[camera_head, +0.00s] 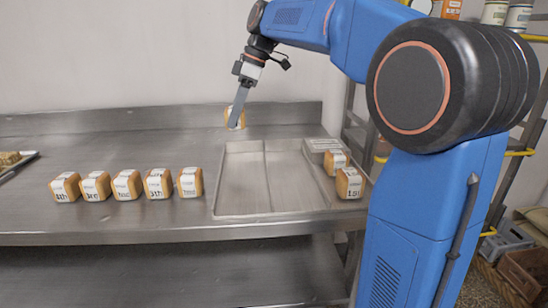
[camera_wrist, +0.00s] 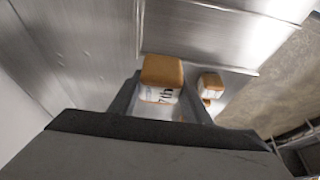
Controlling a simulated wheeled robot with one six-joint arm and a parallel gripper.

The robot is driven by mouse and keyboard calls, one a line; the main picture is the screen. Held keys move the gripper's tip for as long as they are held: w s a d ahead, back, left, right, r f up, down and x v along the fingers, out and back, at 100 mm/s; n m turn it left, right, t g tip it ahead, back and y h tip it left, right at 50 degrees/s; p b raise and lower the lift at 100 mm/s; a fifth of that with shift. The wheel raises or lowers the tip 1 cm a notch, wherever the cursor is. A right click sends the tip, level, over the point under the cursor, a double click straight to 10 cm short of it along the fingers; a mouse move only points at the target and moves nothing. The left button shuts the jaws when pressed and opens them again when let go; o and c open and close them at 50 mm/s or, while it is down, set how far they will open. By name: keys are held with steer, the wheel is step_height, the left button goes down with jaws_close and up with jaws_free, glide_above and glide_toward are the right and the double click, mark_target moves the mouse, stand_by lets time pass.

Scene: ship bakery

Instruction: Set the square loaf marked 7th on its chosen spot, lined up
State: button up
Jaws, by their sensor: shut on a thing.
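The square loaf marked 7th (camera_wrist: 162,75) is brown with a white paper band, and "7th" reads on the band in the wrist view. My gripper (camera_wrist: 160,98) is shut on it, with one finger on each side. In the head view my gripper (camera_head: 237,115) points down and holds the loaf (camera_head: 229,117) in front of the counter's back ledge, behind the tray's left part. A finger hides part of the loaf there. The shallow metal tray (camera_head: 265,168) lies on the counter, with dividing ridges. I cannot see a marked spot.
Several banded loaves (camera_head: 126,185) stand in a row left of the tray. A loaf marked 1st (camera_head: 350,183) and another loaf (camera_head: 335,162) stand at the tray's right side. The tray's left and middle parts are empty. The steel counter (camera_head: 130,145) is clear behind the row.

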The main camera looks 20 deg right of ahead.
steer(key=shift+s+d+f, duration=0.1)
steer(key=shift+d+f, duration=0.05)
steer(key=shift+d, duration=0.3)
steer(key=shift+s+d+f, duration=0.1)
steer(key=shift+d, duration=0.35)
step_height(320, 180, down, 5)
steer(key=shift+d+r, duration=0.1)
steer(key=shift+d, duration=0.05)
steer(key=shift+f, duration=2.35)
steer(key=o, duration=0.8)
steer(key=shift+f, duration=0.1)
steer(key=shift+c, duration=0.2)
steer(key=v, duration=1.2)
steer(key=shift+s, duration=0.1)
